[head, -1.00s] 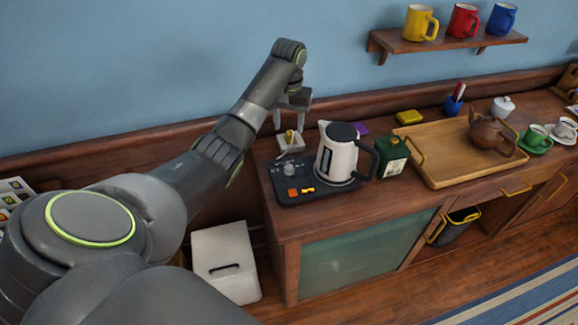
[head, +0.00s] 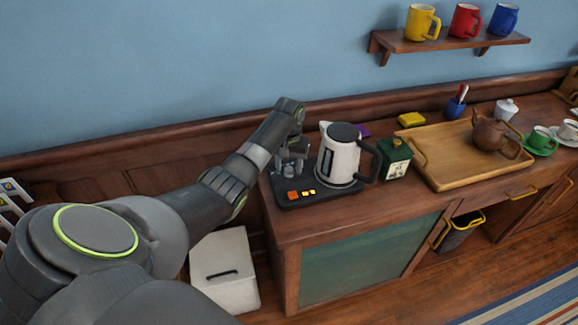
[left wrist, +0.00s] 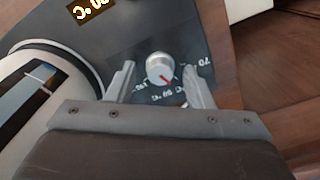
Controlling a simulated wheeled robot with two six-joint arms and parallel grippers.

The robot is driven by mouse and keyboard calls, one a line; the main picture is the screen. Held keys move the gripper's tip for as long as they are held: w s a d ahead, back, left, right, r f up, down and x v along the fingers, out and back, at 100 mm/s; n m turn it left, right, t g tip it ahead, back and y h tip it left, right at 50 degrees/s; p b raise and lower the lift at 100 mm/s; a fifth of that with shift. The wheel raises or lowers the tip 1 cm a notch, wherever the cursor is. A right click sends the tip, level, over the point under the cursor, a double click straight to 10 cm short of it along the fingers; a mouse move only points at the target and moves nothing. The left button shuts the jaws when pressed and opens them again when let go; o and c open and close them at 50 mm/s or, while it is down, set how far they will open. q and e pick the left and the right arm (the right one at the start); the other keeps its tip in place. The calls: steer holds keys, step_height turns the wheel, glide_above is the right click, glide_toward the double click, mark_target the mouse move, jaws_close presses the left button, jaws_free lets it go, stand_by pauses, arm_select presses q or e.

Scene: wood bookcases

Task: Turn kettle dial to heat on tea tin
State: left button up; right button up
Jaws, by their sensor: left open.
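The white and black kettle (head: 338,155) stands on a black base (head: 325,194) at the counter's left end. The base has a silver dial (left wrist: 158,66) with a red pointer mark, aimed low and slightly right in the left wrist view, among upside-down temperature numbers. My left gripper (head: 291,168) is over the dial; in the left wrist view its open fingers (left wrist: 160,72) stand either side of the knob, with gaps visible. I cannot tell if they touch it. The green tea tin (head: 396,160) stands right of the kettle; its label is too small to read. My right gripper is not in view.
A wooden tray (head: 450,172) with a brown teapot (head: 492,135) lies right of the tin. A yellow block (head: 411,119) and a blue pen cup (head: 455,108) stand behind. The kettle body is close beside my left gripper. A white bin (head: 225,265) stands on the floor.

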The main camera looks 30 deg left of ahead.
arm_select(q)
steer(key=shift+f, duration=0.3)
steer(key=c, duration=1)
steer(key=shift+r+m+p, duration=0.25)
steer(key=shift+m+p, duration=0.95)
steer(key=shift+m, duration=0.1)
steer(key=m+p, duration=0.1)
steer(key=m, duration=0.2)
steer(key=shift+m+p, duration=0.3)
steer(key=shift+p, duration=0.05)
steer(key=m+p, duration=0.1)
steer(key=m, duration=0.4)
steer(key=shift+f+m, duration=0.1)
steer(key=shift+m, duration=0.2)
steer(key=m+p, duration=0.1)
steer(key=m, duration=0.4)
steer(key=shift+w+m, duration=0.1)
steer(key=shift+m, duration=0.5)
